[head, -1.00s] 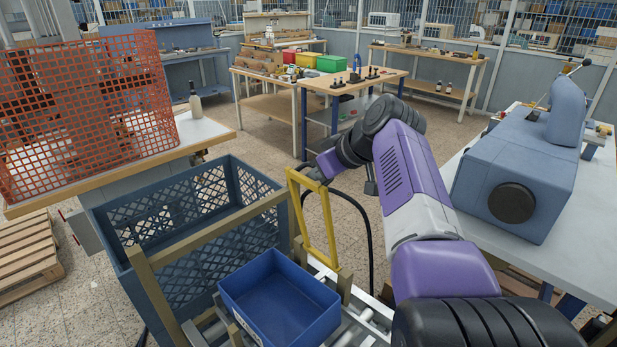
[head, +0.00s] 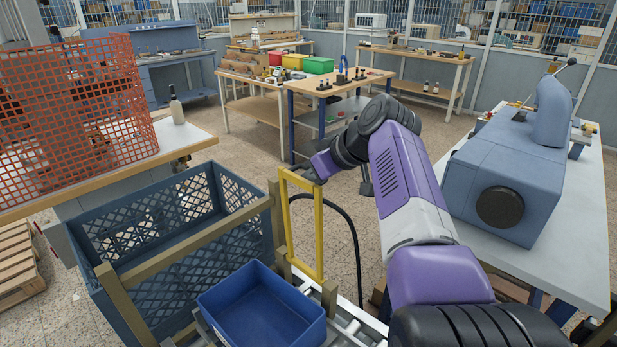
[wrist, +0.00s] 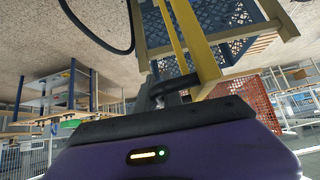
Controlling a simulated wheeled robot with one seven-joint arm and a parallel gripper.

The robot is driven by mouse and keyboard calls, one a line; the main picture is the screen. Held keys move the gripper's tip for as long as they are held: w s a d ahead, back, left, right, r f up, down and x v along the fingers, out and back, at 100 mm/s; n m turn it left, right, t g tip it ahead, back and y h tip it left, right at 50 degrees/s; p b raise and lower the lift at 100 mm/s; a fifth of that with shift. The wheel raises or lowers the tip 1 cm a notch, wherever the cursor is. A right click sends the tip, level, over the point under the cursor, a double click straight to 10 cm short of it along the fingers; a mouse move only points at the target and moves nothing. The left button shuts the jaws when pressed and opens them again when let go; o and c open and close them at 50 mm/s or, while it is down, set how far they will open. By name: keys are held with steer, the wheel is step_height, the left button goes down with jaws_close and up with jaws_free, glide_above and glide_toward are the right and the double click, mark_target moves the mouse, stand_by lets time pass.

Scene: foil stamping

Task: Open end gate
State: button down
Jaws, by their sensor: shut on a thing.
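The end gate is a yellow upright frame (head: 319,237), standing at the far end of the roller conveyor (head: 345,322). My gripper (head: 311,176) is at the gate's top bar and shut on it. The fingertips are small and partly hidden in the head view. In the wrist view the yellow gate (wrist: 199,48) runs down to my gripper (wrist: 172,97), whose dark fingers meet its bar. A blue bin (head: 262,308) sits on the conveyor, in front of the gate and apart from it.
A large blue lattice crate (head: 150,275) stands left of the conveyor, beside a tan rail. A blue machine (head: 510,190) stands on the right table. A black cable (head: 352,230) loops behind the gate. Open floor lies beyond it.

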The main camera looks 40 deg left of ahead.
steer(key=shift+s+f, duration=0.1)
steer(key=shift+f, duration=0.1)
steer(key=c, duration=1.5)
jaws_free()
steer(key=shift+r, duration=0.1)
steer(key=shift+r, duration=0.1)
steer(key=shift+d+r, duration=0.35)
steer(key=shift+d, duration=0.05)
steer(key=shift+b+v, duration=0.85)
steer(key=shift+v, duration=2.4)
